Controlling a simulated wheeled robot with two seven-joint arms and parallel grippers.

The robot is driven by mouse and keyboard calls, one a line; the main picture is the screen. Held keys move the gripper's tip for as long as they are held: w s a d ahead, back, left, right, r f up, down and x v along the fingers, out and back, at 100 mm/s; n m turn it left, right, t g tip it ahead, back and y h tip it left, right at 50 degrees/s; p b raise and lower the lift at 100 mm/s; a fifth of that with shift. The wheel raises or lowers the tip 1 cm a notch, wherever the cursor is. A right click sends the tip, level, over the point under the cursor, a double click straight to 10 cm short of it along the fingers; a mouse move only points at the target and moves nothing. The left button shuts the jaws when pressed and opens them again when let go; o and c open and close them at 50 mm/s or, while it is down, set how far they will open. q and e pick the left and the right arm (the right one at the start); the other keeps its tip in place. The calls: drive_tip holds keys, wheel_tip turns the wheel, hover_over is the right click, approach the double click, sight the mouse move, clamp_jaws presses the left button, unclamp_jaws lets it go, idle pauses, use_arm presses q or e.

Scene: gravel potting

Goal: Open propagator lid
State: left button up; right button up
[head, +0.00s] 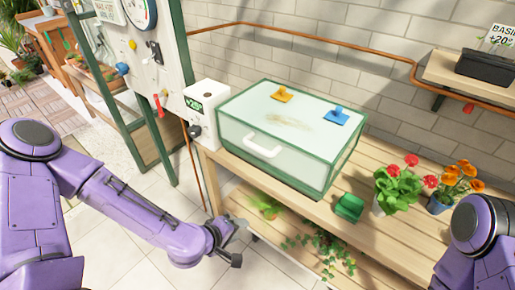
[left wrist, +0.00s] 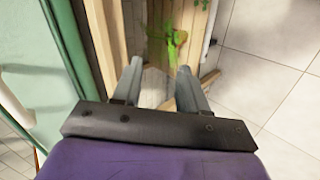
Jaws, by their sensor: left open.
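The propagator (head: 232,148) is a green-framed box with pale clear walls, standing on the wooden bench. Its lid (head: 300,108) is down, with a white handle (head: 262,145) on the front and a yellow and a blue knob on top. My left gripper (head: 236,240) is open and empty, in front of and below the handle, apart from it. In the left wrist view its two fingers (left wrist: 160,85) are spread with nothing between them. The green frame (left wrist: 62,45) shows close at the left there, with part of the white handle (left wrist: 15,70). My right gripper is out of view.
A white control box (head: 207,115) stands left of the propagator. Plants (head: 320,245) sit on the lower shelf. Open tiled floor lies at the left.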

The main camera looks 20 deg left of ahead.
use_arm(q)
drive_tip(key=w+r+n+t+h, duration=0.1)
drive_tip(key=w+r+t, duration=0.2)
drive_tip(key=w+r, duration=0.3)
drive_tip(key=n+t, duration=0.1)
drive_tip(key=t, duration=0.2)
approach(257, 150)
drive_tip(key=shift+h, duration=0.4)
drive_tip(key=b+x, duration=0.2)
drive_tip(key=x, duration=0.1)
drive_tip(key=b+x, duration=0.2)
drive_tip(key=x, duration=0.2)
drive_tip(key=b+x, duration=0.3)
drive_tip(key=shift+w+a+f, duration=0.15)
drive_tip(key=shift+w, duration=0.25)
